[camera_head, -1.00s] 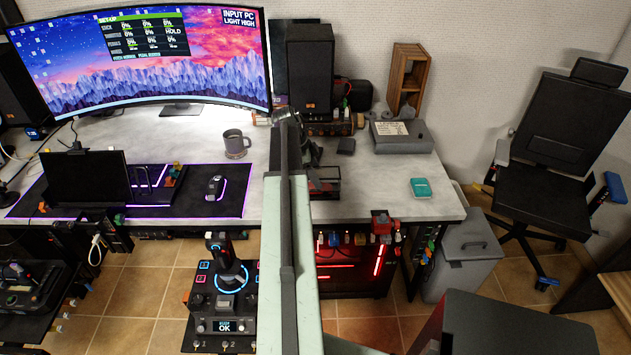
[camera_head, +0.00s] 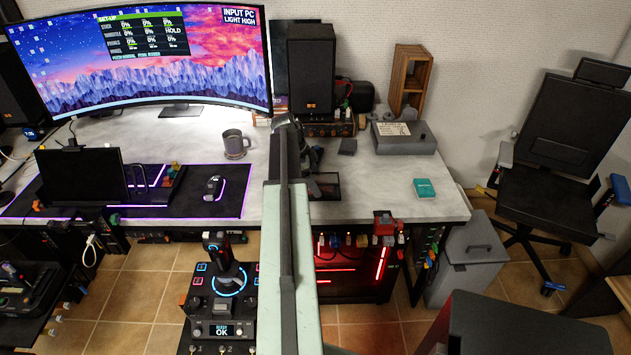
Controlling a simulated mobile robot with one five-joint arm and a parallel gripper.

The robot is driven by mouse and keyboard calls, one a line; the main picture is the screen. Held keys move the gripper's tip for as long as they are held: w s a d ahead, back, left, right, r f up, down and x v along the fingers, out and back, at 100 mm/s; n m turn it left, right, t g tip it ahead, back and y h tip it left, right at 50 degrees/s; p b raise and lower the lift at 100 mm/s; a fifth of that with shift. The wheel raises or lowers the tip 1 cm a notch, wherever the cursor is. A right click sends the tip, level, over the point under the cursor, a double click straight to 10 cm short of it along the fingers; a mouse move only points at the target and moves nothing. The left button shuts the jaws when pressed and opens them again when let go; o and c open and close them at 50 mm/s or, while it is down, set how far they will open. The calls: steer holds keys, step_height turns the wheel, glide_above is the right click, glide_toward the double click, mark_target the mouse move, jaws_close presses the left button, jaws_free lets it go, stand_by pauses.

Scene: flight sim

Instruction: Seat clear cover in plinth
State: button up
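My arm stretches up the middle of the view over the desk. My gripper (camera_head: 312,156) shows as a dark shape at its far end, mostly hidden behind the arm. Its fingers cannot be made out, nor whether it holds anything. A low dark rectangular piece with a thin reddish edge, possibly the plinth (camera_head: 327,187), lies on the desk just right of the arm, in front of the gripper. Its left part is hidden by the arm. I cannot make out a clear cover for certain.
A grey mug (camera_head: 235,146) stands left of my arm. A speaker (camera_head: 311,70) stands behind. Bare desk lies around the teal box.

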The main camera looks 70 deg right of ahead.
steer(key=shift+r, duration=0.15)
steer(key=shift+r+p, duration=0.25)
steer(key=shift+p, duration=0.2)
steer(key=p+v, duration=1)
steer(key=v, duration=0.1)
steer(key=shift+r, duration=0.2)
steer(key=shift+w+a, duration=0.1)
steer(key=shift+w, duration=0.05)
